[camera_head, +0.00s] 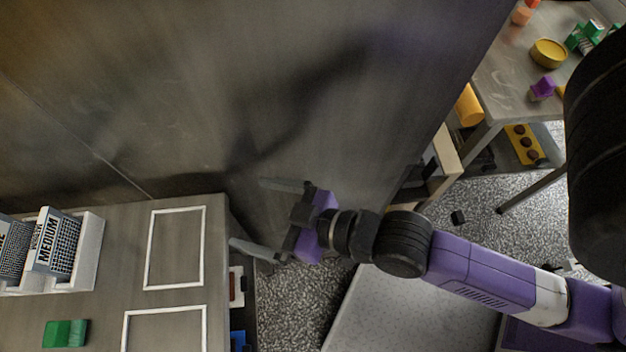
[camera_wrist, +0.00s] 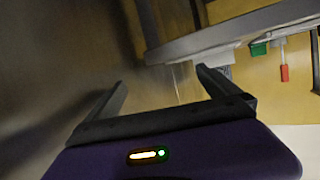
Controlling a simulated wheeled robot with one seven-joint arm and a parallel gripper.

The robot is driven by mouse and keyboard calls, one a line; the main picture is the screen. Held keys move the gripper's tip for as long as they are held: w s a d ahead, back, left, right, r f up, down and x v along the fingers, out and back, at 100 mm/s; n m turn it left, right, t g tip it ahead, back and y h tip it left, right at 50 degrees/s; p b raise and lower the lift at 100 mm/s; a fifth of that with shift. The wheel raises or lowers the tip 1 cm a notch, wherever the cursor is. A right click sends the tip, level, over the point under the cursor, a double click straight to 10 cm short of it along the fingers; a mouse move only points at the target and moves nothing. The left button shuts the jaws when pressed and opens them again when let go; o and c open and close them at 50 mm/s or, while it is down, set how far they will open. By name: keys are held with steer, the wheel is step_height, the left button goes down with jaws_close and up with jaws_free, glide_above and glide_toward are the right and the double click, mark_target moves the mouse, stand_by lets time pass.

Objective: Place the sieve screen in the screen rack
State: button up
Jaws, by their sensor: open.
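A sieve screen labelled MEDIUM (camera_head: 58,243), with a dark mesh and pale frame, stands tilted in a white rack (camera_head: 92,238) on the table at the left of the head view. Another screen (camera_head: 12,246) stands beside it, cut off by the left picture edge, its label only partly readable. My gripper (camera_head: 250,213) is open and empty, past the table's right edge and well to the right of the rack. Its two fingers also show spread in the wrist view (camera_wrist: 162,82), with nothing between them. No loose screen is clearly visible.
The table (camera_head: 115,285) has two white outlined rectangles, one (camera_head: 148,250) bare inside, and a green block (camera_head: 65,334). A large metal panel (camera_head: 230,90) rises behind. A cluttered workbench (camera_head: 505,75) stands at upper right. Speckled floor (camera_head: 290,300) shows below my gripper.

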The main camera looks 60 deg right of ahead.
steer(key=s+d+r+h, duration=0.1)
steer(key=s+d, duration=0.1)
steer(key=s, duration=0.5)
steer(key=s+d+r+m+h, duration=0.1)
steer(key=s+r, duration=0.1)
steer(key=s, duration=0.5)
steer(key=shift+s+d+t, duration=0.35)
steer(key=shift+t, duration=0.05)
